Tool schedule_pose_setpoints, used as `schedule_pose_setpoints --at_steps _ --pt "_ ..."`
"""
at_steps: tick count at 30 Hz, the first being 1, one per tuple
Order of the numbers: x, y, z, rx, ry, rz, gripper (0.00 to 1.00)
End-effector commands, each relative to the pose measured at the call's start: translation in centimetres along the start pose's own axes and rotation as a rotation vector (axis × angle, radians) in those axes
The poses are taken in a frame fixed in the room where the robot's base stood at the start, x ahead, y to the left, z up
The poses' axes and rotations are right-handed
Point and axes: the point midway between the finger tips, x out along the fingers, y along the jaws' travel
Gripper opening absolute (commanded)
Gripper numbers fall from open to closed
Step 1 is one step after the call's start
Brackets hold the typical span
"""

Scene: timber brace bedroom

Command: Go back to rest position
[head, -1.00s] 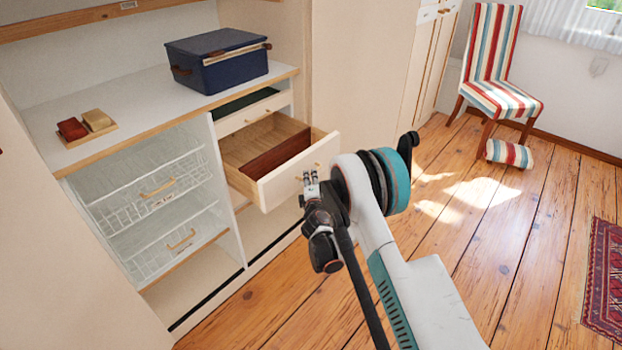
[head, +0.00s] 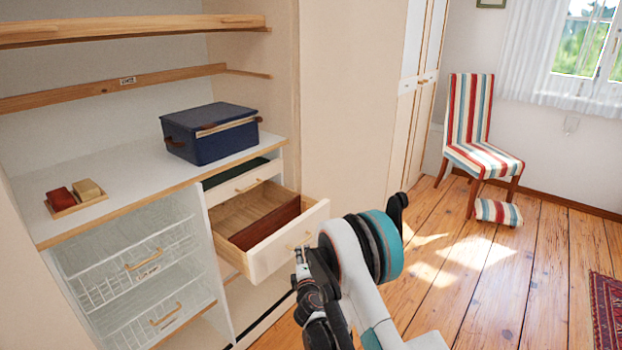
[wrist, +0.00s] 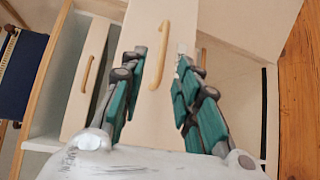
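My gripper (wrist: 160,85) shows in the wrist view with its two teal fingers spread apart and nothing between them. Behind the gap is the front of the pulled-out drawer (wrist: 195,30) with its wooden handle (wrist: 157,55). In the head view my arm is folded in front of the cabinet, and its end is close to the open drawer (head: 285,245), partly hidden by my own links. The drawer holds a dark red-brown item (head: 265,225).
A blue box (head: 210,132) and a small tray (head: 75,205) with two blocks stand on the counter. Wire baskets (head: 140,270) are below. A striped chair (head: 482,155) and cushion (head: 498,212) are at right. The wooden floor (head: 500,280) between is clear.

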Motion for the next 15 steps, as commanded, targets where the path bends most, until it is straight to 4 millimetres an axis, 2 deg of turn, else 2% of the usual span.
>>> schedule_pose_setpoints --at_steps 8,15 --pt "-0.7 7.0 5.0 0.17 -0.075 -0.068 0.3" --pt "-3.3 13.2 10.1 0.36 -0.155 -0.139 0.3"
